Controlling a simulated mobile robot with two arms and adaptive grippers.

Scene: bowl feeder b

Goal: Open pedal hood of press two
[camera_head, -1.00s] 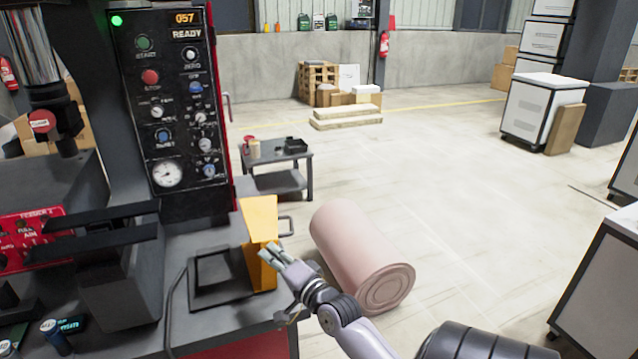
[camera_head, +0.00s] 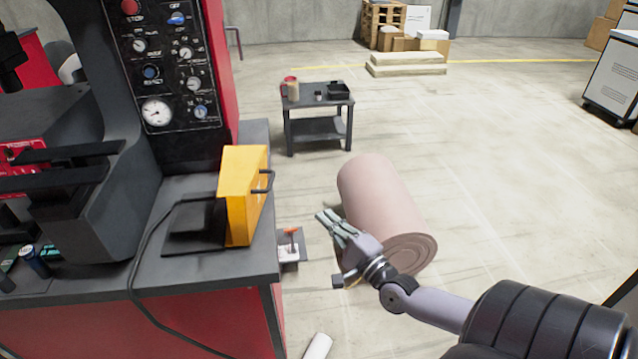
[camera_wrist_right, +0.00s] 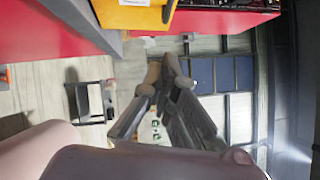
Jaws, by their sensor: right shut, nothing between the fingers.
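The yellow pedal hood (camera_head: 237,200) stands on the grey press table near its right edge, at the right side of a flat black plate (camera_head: 183,241). A black handle (camera_head: 265,181) sticks out from the hood's right side. I cannot tell how far the hood is swung. My right gripper (camera_head: 328,222) is shut and empty, to the right of the hood and apart from it. In the right wrist view the gripper's fingers (camera_wrist_right: 160,72) point up toward the yellow hood (camera_wrist_right: 128,14), which is cut off at the top edge. My left gripper is not in view.
The press control panel (camera_head: 165,75) rises behind the hood. A pink roll (camera_head: 375,195) lies on the floor behind my right gripper. A small box with an orange lever (camera_head: 290,245) sits beside the table. A dark side table (camera_head: 318,105) stands farther back. Open floor lies right.

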